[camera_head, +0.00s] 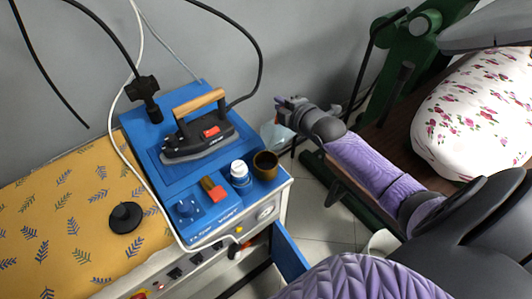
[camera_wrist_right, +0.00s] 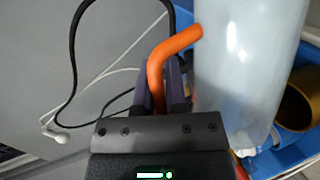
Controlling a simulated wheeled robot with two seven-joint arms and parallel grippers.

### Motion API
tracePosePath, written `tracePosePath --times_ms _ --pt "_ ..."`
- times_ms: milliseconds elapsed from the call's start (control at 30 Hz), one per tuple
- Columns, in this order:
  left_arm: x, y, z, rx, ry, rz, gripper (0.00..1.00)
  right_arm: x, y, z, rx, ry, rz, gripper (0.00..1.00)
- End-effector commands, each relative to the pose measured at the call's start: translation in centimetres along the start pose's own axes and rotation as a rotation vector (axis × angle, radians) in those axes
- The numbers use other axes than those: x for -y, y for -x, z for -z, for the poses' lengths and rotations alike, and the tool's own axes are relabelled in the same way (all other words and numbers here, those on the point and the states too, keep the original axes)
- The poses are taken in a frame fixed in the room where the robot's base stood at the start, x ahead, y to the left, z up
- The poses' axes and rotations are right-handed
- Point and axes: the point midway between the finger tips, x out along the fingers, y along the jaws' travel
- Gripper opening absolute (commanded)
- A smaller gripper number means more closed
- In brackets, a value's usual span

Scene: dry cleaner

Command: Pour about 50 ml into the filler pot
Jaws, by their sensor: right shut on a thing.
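My right gripper (camera_head: 281,104) is at the right of the blue ironing station, beyond its edge. It is shut on the orange handle (camera_wrist_right: 170,62) of a translucent whitish container. The container (camera_wrist_right: 245,70) fills the right of the wrist view; in the head view its pale body (camera_head: 275,136) hangs below the gripper, partly hidden. I cannot tell its liquid level. A brown, brass-like open pot (camera_head: 265,164), which looks like the filler pot, stands on the station's front right corner. My left gripper is not in view.
The blue station top holds an iron (camera_head: 200,135), a white-capped item (camera_head: 239,170) beside the pot, and a red-and-brown item (camera_head: 213,189). Black and white cables hang at the left. A padded yellow board (camera_head: 70,215) lies left. A green press with floral padding (camera_head: 475,115) stands right.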

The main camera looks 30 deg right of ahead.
Motion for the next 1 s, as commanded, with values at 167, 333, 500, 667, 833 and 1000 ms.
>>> tracePosePath --times_ms 167,333,500,667,833,1000 --pt "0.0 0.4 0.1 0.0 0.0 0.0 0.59 -0.2 0.1 0.2 0.004 0.013 -0.006 0.0" --pt "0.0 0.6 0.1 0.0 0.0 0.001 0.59 -0.2 0.1 0.3 0.007 0.025 -0.012 0.0" --pt "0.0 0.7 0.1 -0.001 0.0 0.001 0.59 -0.3 0.2 0.4 0.011 0.039 -0.018 0.0" --pt "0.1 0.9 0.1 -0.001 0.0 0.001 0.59 -0.4 0.2 0.4 0.014 0.05 -0.023 0.0" --pt "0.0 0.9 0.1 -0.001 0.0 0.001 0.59 -0.3 0.2 0.4 0.016 0.056 -0.025 0.0" --pt "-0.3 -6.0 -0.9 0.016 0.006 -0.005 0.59 1.8 -1.9 -3.5 -0.04 -0.15 0.059 0.0"
